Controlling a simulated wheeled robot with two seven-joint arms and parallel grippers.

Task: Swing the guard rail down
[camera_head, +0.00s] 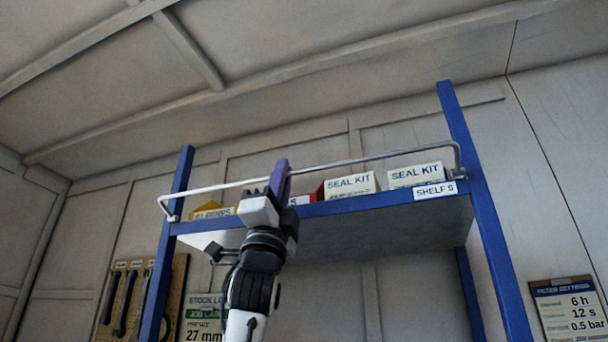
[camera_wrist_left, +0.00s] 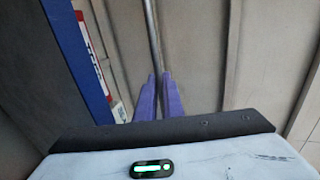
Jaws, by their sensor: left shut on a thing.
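The guard rail (camera_head: 350,161) is a thin light-metal bar that runs across the front of the high shelf, above its blue front edge. Its bent ends come down to the shelf near the two blue posts. My left gripper (camera_head: 281,166) reaches up from below, with its purple fingers shut on the rail left of its middle. In the left wrist view the rail (camera_wrist_left: 152,32) runs away from between the purple fingers (camera_wrist_left: 158,82). The fingers hide the gripped stretch. My right gripper is not in view.
White seal kit boxes (camera_head: 350,185) and a yellow bin (camera_head: 211,211) stand on the shelf behind the rail. The blue right post (camera_head: 489,225) and left post (camera_head: 163,262) flank it. A tool board (camera_head: 131,285) hangs at lower left. The space in front looks clear.

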